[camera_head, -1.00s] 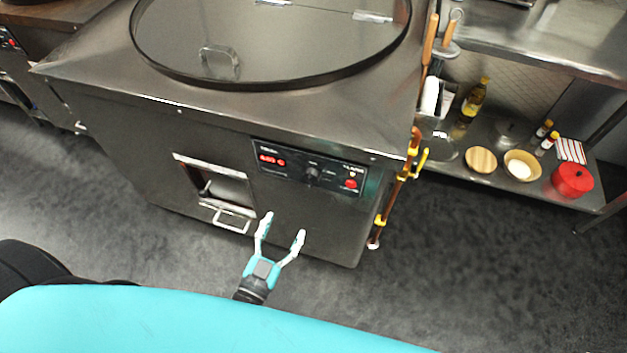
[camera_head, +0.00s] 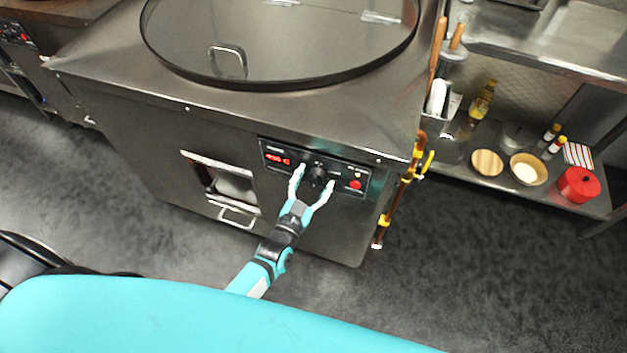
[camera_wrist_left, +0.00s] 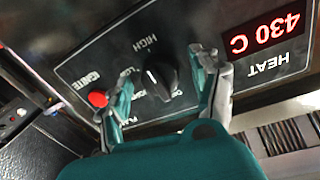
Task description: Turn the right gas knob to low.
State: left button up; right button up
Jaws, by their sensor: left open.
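The black gas knob (camera_head: 318,174) is on the dark control panel on the front of the steel tandoor. In the left wrist view the knob (camera_wrist_left: 161,76) shows with HIGH, LOW and OFF lettering around it, seen rotated; I cannot tell its exact setting. My left gripper (camera_head: 314,176) is open in front of the panel, a finger on either side of the knob. In the wrist view the fingers of the gripper (camera_wrist_left: 163,82) stand apart from the knob, with gaps on both sides. My right gripper is not in view.
The panel also carries a red heat display (camera_wrist_left: 265,33) reading 430 C and a red ignite button (camera_wrist_left: 97,99), close to one finger. A copper pipe (camera_head: 391,212) with yellow fittings runs down the tandoor's right side. A shelf with a red pot (camera_head: 578,186) stands at right.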

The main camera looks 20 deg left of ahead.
pick_arm(q)
jog(key=c, duration=1.2)
jog(key=shift+n, duration=0.3)
jog(key=n+b, duration=0.1)
jog(key=n, duration=0.4)
jog(key=shift+f+n, duration=0.15)
jog(key=shift+n, duration=0.25)
jog(key=n+b, duration=0.1)
jog(key=n, duration=0.4)
jog(key=shift+d+t+b, duration=0.1)
jog(key=shift+t+b, duration=0.3)
jog(key=shift+n, duration=0.5)
jog(key=o, duration=1.2)
